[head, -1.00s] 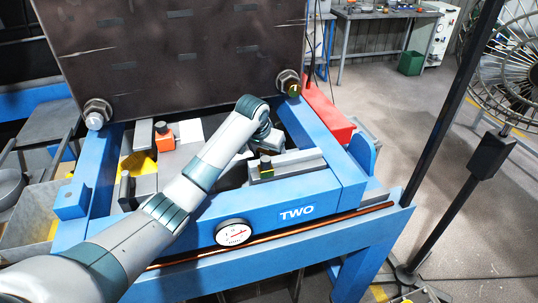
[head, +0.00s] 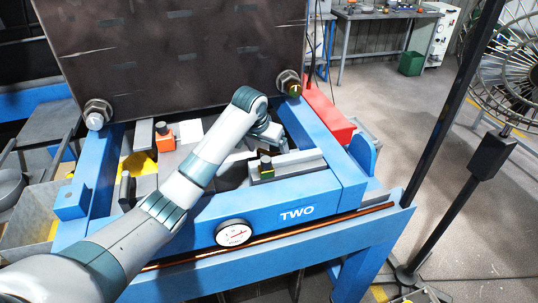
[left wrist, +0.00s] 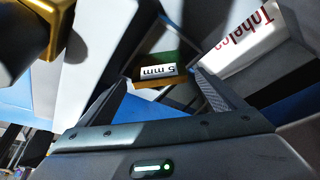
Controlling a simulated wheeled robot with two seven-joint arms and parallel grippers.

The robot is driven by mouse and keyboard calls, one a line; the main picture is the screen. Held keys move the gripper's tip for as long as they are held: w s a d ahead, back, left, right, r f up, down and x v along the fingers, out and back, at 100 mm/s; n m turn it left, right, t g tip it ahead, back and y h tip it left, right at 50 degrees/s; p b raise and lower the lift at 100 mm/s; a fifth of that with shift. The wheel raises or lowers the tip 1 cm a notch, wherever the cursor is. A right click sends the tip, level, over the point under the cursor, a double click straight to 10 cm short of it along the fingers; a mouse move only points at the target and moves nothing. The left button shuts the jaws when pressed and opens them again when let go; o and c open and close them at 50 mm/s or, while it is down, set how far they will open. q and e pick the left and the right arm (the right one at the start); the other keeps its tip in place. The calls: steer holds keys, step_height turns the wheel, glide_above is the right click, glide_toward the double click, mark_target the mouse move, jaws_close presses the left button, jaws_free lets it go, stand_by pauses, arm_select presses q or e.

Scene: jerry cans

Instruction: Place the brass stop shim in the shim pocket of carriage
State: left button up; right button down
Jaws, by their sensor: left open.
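A small brass-and-dark block labelled "5 mm" (left wrist: 158,70), apparently the brass stop shim, shows in the left wrist view. It lies between the open fingers of my left gripper (left wrist: 160,80), near their tips; I cannot tell whether they touch it. In the head view my left arm reaches over the blue frame marked TWO (head: 297,214), and its gripper is mostly hidden. A small block with a dark top and brass-coloured lower part (head: 266,167) stands on a grey bar there. I cannot make out the shim pocket. My right gripper is not in view.
A large dark panel (head: 170,50) stands behind the frame. An orange block (head: 165,141) and a yellow piece (head: 137,165) lie inside the frame at left. A dial gauge (head: 233,233) is on the front. A red part (head: 328,116) sits at right.

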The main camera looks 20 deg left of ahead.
arm_select(q)
steer(key=v, duration=0.9)
steer(key=shift+r, duration=0.15)
stand_by(0.4)
